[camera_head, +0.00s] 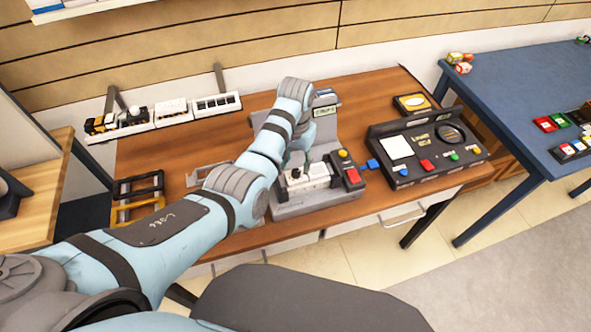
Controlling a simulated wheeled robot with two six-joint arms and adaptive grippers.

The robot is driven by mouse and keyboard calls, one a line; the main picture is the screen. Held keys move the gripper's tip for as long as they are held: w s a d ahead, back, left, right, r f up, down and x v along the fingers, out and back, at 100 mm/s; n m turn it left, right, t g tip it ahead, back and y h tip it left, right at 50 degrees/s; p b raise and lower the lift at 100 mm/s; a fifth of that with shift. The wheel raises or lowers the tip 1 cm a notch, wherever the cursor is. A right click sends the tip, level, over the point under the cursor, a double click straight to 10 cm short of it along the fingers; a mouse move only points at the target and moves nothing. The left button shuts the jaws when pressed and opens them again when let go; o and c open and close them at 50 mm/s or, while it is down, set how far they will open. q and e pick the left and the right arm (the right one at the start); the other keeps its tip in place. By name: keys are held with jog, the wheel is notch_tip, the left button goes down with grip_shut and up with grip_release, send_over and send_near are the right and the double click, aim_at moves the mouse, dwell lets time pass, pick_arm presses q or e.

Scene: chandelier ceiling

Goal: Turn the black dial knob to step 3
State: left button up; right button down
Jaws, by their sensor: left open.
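A large round black dial (450,134) sits at the upper right of a dark control panel (377,156) on the wooden table. It looks like the dial knob, but its step marks are too small to read. My left arm reaches across the table from the lower left. Its gripper (296,165) is open and points down over a grey machine (317,200), left of the control panel and well apart from the dial. The arm's wrist partly hides the fingers and the machine's back. My right gripper is not in view.
The panel also has a white plate and red, blue, green and yellow controls. A yellow-faced box (412,103) stands behind it. Black and yellow frames (139,195) lie at the left. A toy train (165,113) sits on a wall shelf. A blue table (510,85) stands right.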

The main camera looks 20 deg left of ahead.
aim_at(296, 172)
pick_arm(q)
notch_tip(296, 172, down, 3)
jog(key=shift+d+f+b, duration=0.1)
jog(key=shift+f+b, duration=0.1)
jog(key=shift+b, duration=0.15)
grip_shut()
jog(key=shift+r, duration=0.1)
